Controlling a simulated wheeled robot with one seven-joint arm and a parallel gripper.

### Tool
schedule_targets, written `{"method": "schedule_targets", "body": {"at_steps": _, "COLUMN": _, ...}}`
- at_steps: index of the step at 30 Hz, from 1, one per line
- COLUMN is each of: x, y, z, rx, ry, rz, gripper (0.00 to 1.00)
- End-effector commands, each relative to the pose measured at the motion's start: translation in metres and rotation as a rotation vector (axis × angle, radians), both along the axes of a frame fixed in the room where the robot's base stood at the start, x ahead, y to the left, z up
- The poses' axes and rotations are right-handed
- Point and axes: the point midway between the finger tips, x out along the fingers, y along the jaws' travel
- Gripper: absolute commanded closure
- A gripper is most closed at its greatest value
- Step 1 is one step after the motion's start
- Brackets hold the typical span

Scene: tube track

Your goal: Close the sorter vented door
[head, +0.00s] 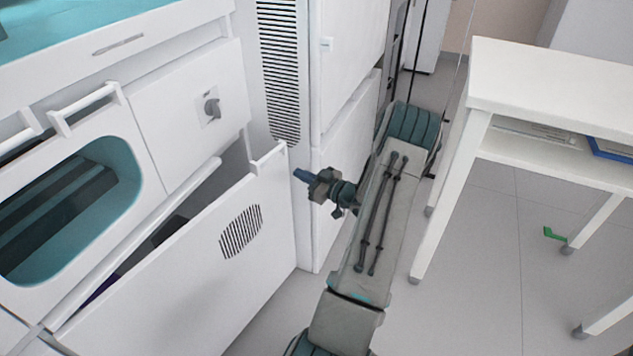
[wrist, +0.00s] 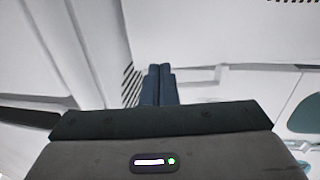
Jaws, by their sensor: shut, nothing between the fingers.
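The white vented door (head: 185,285), with a patch of dark vent slots, stands open at the lower front of the white sorter (head: 190,85). A gap shows between the door's upper edge and the cabinet, with dark contents partly visible inside. A white handle (head: 268,157) sits at the door's upper right corner. My gripper (head: 298,174) is just right of that corner, its blue fingers pointing left toward the door. In the wrist view the fingers (wrist: 158,84) are together and empty, with white panels and dark slots beyond. I cannot tell whether they touch the door.
A tall white cabinet with a long vent (head: 280,70) stands directly behind my gripper. A white table (head: 560,85) stands on the right, with a blue-edged item on its shelf. A small green piece (head: 553,233) lies on the floor. Open floor lies between the table legs and my arm.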

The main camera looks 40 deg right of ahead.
Motion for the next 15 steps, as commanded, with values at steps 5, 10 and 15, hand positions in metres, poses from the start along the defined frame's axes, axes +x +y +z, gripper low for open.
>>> {"method": "schedule_targets", "body": {"at_steps": 5, "x": 0.032, "y": 0.007, "z": 0.000, "rx": -0.001, "ry": -0.001, "rz": 0.001, "gripper": 1.00}}
{"method": "schedule_targets", "body": {"at_steps": 10, "x": 0.050, "y": 0.011, "z": 0.000, "rx": -0.001, "ry": 0.000, "rz": 0.000, "gripper": 1.00}}
{"method": "schedule_targets", "body": {"at_steps": 15, "x": 0.055, "y": 0.012, "z": 0.000, "rx": -0.001, "ry": 0.001, "rz": -0.001, "gripper": 1.00}}
